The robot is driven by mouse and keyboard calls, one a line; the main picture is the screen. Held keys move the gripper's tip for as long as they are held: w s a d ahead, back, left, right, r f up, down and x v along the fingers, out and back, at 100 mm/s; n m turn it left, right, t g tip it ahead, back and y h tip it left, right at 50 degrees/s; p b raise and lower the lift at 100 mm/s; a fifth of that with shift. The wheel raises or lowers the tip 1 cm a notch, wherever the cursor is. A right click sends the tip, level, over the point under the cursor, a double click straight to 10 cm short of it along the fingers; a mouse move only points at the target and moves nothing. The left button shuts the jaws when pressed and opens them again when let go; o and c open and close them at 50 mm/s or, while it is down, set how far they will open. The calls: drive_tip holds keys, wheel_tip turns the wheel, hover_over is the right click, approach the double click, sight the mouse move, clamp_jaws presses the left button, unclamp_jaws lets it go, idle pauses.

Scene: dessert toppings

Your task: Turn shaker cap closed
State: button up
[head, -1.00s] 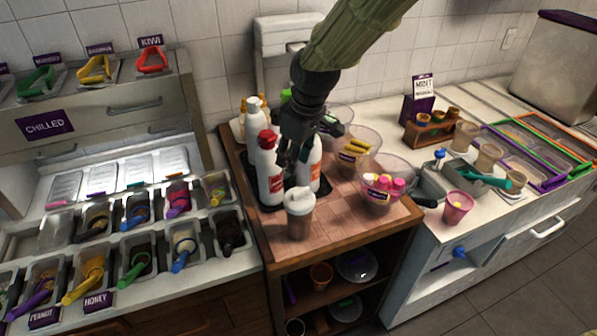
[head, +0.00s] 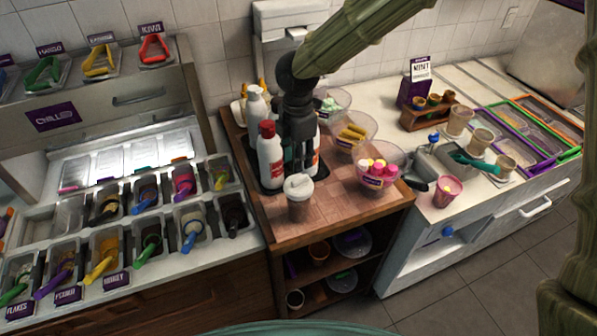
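The shaker (head: 299,208), a brownish cup with a pale cap (head: 298,186), stands upright near the front of the wooden cart top in the head view. The cap has a raised spout-like part on top. My gripper (head: 300,168) points down just above and behind the cap in the picture, in front of the bottles. Its dark fingers overlap the white bottles, so their gap is unclear. I cannot tell whether the fingertips touch the cap. No held object shows.
A red-capped white bottle (head: 270,158) stands close at the left of my gripper. Bowls of toppings, including one with pink and yellow pieces (head: 377,180), stand to the right. The wooden top (head: 335,212) is clear right of the shaker.

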sight(298, 179)
drive_tip(key=shift+f+p, duration=1.15)
drive_tip(key=shift+f, duration=2.45)
drive_tip(key=shift+c, duration=0.4)
clamp_jaws()
